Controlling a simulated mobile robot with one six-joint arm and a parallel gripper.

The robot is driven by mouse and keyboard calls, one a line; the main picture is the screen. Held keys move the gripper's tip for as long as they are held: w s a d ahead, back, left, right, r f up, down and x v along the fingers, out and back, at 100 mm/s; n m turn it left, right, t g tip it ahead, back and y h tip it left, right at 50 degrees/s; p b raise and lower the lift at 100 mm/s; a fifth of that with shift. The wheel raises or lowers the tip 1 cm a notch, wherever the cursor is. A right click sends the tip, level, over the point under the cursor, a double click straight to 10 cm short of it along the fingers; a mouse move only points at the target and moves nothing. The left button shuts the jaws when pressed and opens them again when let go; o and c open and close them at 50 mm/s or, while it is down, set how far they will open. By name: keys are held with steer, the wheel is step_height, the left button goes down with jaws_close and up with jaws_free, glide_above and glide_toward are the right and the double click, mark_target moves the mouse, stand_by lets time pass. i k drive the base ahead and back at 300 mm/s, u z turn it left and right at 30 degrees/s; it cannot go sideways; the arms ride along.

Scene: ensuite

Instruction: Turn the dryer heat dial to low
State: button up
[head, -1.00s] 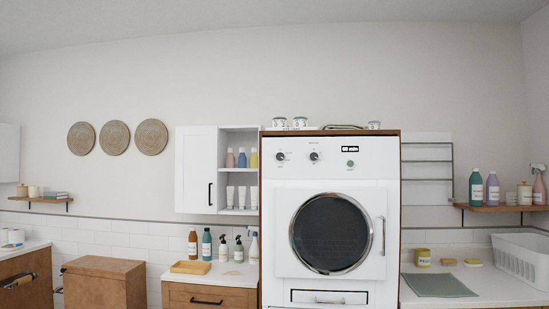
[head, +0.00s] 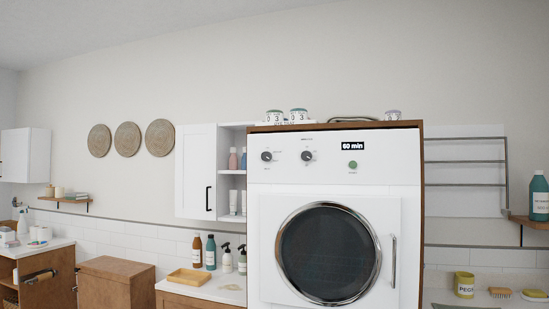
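The white dryer (head: 400,200) stands in the middle of the head view, with a round dark glass door (head: 328,254). Its top panel carries a left dial (head: 266,156) and a right dial (head: 308,156), both dark and small. Their labels are too small to read, so I cannot tell which is the heat dial or its setting. A display (head: 356,146) reads "60 min", and a green button (head: 353,164) sits below it. My gripper is not in view.
Jars (head: 299,115) and other items stand on top of the dryer. A white cabinet (head: 196,172) and a counter with bottles (head: 211,252) are close on the left. A wall rack (head: 465,160) and a counter with a yellow tin (head: 464,285) are on the right.

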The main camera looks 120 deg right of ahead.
mark_target(266, 156)
steer(key=z, duration=0.15)
steer(key=k, duration=0.8)
steer(key=z, duration=0.65)
steer(key=k, duration=0.55)
steer(key=z, duration=0.55)
steer(key=k, duration=0.9)
steer(key=u, duration=0.2)
steer(key=i, duration=0.6)
steer(key=z, duration=0.05)
